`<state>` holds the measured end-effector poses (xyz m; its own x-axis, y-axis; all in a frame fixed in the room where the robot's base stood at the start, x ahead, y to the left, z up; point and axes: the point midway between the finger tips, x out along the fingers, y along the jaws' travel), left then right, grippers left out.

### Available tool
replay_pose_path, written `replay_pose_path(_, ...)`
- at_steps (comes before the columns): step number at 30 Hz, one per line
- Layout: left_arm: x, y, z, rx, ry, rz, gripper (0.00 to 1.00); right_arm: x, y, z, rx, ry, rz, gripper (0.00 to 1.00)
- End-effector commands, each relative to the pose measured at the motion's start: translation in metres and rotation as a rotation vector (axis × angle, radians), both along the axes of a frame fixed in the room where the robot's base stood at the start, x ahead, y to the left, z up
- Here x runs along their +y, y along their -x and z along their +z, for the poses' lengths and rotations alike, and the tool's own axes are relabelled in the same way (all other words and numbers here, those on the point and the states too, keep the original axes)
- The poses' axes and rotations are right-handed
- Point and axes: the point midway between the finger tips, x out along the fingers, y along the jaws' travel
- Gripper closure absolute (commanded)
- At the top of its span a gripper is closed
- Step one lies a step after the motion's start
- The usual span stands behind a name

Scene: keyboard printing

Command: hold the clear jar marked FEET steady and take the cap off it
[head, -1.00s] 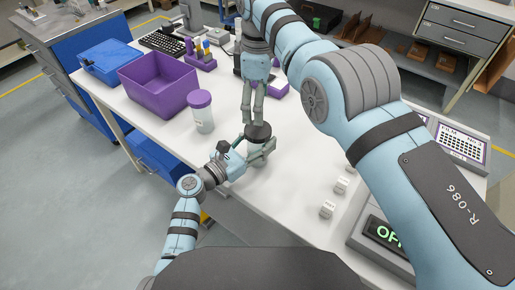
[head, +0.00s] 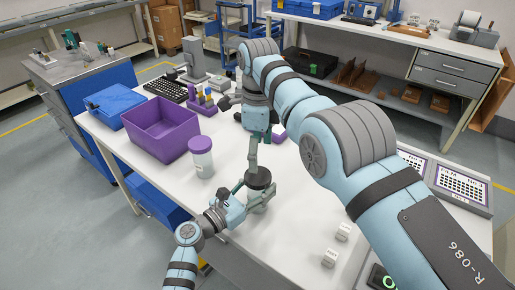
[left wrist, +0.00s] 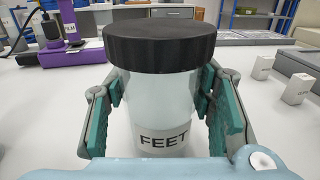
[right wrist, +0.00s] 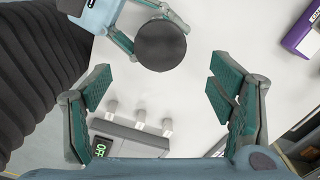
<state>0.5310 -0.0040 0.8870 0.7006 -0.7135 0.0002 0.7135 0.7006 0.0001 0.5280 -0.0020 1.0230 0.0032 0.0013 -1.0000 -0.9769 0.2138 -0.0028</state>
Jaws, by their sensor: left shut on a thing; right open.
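The clear jar marked FEET (left wrist: 165,110) stands upright on the table with its black cap (left wrist: 160,45) on. In the head view the cap (head: 259,178) sits just under my right gripper. My left gripper (left wrist: 162,112) is shut around the jar's body, one finger on each side, and it shows low in the head view (head: 247,207). My right gripper (right wrist: 160,70) is open and points down above the jar. In the right wrist view the black cap (right wrist: 160,46) lies between and slightly beyond the fingertips, apart from them.
A clear jar with a purple lid (head: 201,146) stands left of the FEET jar, near a purple bin (head: 158,142). White blocks (head: 343,232) and a device with a green display (right wrist: 100,149) lie to the right. The table in front is clear.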

Motion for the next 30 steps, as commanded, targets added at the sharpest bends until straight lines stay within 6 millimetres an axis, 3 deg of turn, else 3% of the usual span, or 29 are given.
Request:
replay_pose_path(12, 0.0, 0.0, 0.0, 0.001, -0.001, 0.0, 1.0, 0.001, -0.001, -0.071, 0.005, 0.0, -0.022, 0.24)
replay_pose_path(21, 0.0, 0.0, 0.0, 0.001, -0.001, 0.0, 1.0, 0.001, -0.001, -0.078, 0.002, 0.0, -0.021, 0.24)
replay_pose_path(30, 0.0, 0.0, 0.0, 0.001, -0.001, 0.0, 1.0, 0.0, -0.001, -0.078, 0.002, 0.0, -0.021, 0.7)
